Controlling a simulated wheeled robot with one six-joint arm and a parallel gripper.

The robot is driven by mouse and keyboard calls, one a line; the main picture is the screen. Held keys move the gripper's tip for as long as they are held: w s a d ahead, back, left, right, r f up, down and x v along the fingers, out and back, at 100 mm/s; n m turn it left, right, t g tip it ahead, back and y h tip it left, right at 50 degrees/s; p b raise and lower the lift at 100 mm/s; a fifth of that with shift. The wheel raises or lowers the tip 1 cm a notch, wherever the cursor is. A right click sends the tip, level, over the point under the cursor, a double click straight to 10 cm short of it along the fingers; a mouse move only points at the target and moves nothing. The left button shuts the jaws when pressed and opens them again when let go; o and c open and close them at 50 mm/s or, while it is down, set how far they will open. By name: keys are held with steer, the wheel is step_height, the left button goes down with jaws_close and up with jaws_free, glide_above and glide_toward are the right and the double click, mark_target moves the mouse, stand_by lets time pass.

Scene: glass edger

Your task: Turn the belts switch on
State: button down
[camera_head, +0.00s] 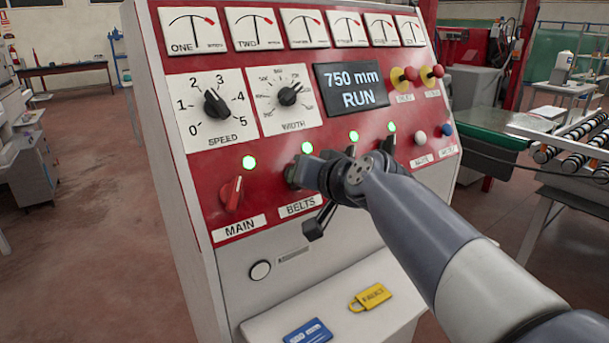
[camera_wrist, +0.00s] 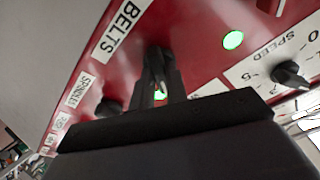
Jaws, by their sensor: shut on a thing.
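The belts switch (camera_head: 291,176) is on the red panel above the BELTS label (camera_head: 301,206), mostly hidden by my gripper. My gripper (camera_head: 299,172) is shut on this switch, reaching in from the right; its fingers also show in the wrist view (camera_wrist: 160,68). The exact angle of the switch is hidden. The green lamp (camera_head: 307,147) just above it is lit, and part of a green lamp shows between my fingers in the wrist view. The BELTS label also shows in the wrist view (camera_wrist: 121,30).
The red MAIN switch (camera_head: 231,194) is close to the left, under a lit green lamp (camera_head: 249,162). More lit lamps are to the right. The display (camera_head: 351,88) reads 750 mm RUN. Below, a ledge holds a blue card (camera_head: 308,331) and a yellow padlock-shaped tag (camera_head: 371,297).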

steer(key=c, duration=1.4)
jaws_free()
steer(key=shift+s, duration=0.15)
steer(key=b+v, duration=0.2)
steer(key=v, duration=0.8)
steer(key=shift+s+d+r, duration=0.15)
steer(key=shift+s+d, duration=0.05)
steer(key=p+x, duration=0.1)
steer(key=x, duration=1)
steer(key=shift+p, duration=0.4)
steer(key=shift+s, duration=0.1)
